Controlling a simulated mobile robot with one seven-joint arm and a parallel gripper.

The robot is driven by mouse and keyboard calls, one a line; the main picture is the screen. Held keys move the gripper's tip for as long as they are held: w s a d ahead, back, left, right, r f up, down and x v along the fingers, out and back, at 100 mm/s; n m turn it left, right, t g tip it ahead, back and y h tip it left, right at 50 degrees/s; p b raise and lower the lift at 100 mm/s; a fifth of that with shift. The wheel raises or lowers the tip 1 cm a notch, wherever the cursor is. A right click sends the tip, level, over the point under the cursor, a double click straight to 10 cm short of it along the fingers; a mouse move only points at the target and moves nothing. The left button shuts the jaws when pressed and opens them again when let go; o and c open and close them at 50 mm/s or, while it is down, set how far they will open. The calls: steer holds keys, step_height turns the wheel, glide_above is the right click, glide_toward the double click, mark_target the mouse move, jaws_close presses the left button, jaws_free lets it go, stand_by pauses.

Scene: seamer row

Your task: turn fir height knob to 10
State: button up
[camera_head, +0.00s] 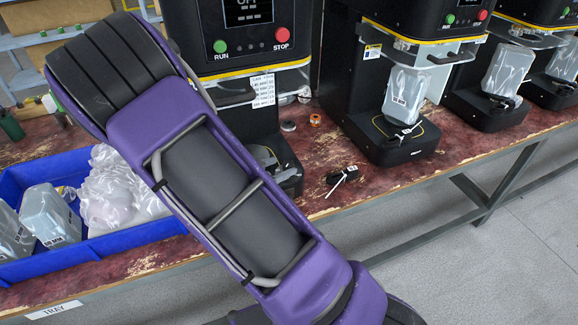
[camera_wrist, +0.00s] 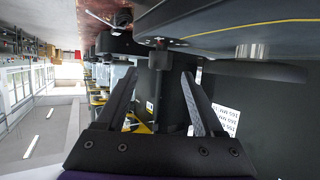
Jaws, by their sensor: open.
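The nearest seamer (camera_head: 243,45) stands behind my arm in the head view, with a green RUN button, a red STOP button and a dark display. In the wrist view, turned on its side, a dark knob-like part on a short stem (camera_wrist: 158,58) shows on its dark body. I cannot tell for sure that it is the height knob, and no scale or number is readable. My gripper (camera_wrist: 159,74) is open and empty, its fingertips on either side of that part; contact is unclear. In the head view my arm hides the gripper and this part.
A white can-size label (camera_head: 263,91) hangs on the nearest seamer. More seamers (camera_head: 400,95) stand to the right, some with bagged grey containers. A blue tray (camera_head: 105,252) with bagged containers is at left. A small black item (camera_head: 341,176) lies on the worn red bench (camera_head: 335,150).

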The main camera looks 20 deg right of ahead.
mark_target(288, 164)
steer(key=shift+b+x, duration=0.3)
steer(key=shift+x, duration=2.1)
jaws_close()
